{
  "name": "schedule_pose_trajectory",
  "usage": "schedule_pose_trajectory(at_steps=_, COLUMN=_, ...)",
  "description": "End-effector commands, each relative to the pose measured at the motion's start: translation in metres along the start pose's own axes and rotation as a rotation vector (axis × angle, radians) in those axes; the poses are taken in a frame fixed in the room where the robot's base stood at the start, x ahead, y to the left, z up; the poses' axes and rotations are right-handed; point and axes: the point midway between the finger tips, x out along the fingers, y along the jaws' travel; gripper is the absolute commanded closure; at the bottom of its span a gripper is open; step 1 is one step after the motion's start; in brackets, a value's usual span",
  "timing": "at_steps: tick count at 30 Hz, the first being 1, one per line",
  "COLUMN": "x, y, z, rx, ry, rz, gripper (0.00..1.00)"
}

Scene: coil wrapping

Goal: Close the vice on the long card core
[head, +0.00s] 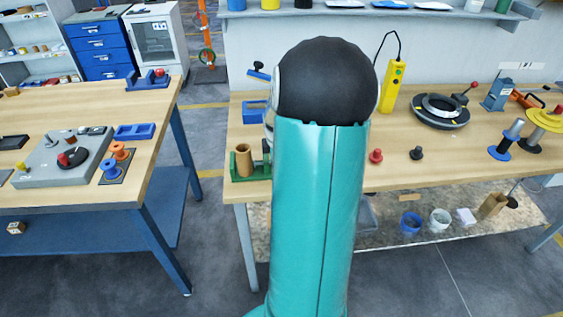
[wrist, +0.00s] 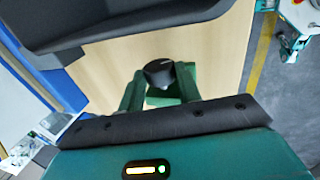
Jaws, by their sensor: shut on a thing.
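The long card core (head: 243,161) is a brown hollow tube standing upright in the green vice (head: 250,179), at the front left of the right bench in the head view. The vice's right part is hidden behind my arm. In the wrist view, a round black knob (wrist: 158,70) with a pale mark sits among dark green parts. My gripper (wrist: 160,84) is at this knob, with its fingers to either side, and looks shut on it. The core does not show in the wrist view. I cannot tell how tightly the jaws touch the core.
A blue block (head: 254,110) stands behind the vice. A red knob (head: 376,156) and a black knob (head: 416,153) lie to the right of my arm. A yellow pendant (head: 395,86) and a black ring (head: 440,111) are further back. A gap separates the left bench (head: 150,145).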

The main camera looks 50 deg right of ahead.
Motion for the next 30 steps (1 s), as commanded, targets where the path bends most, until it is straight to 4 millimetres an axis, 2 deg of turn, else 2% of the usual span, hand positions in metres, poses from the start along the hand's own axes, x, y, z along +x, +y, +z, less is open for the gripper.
schedule_pose_trajectory(at_steps=11, x=0.0001, y=0.0013, z=0.0001, rx=0.001, ry=0.0, rz=-0.039, gripper=0.81)
schedule_pose_trajectory(at_steps=22, x=0.0021, y=0.0085, z=0.0002, rx=0.001, ry=0.001, rz=-0.312, gripper=0.81)
schedule_pose_trajectory(at_steps=30, x=0.0013, y=0.008, z=0.0009, rx=0.001, ry=0.0, rz=-0.342, gripper=0.81)
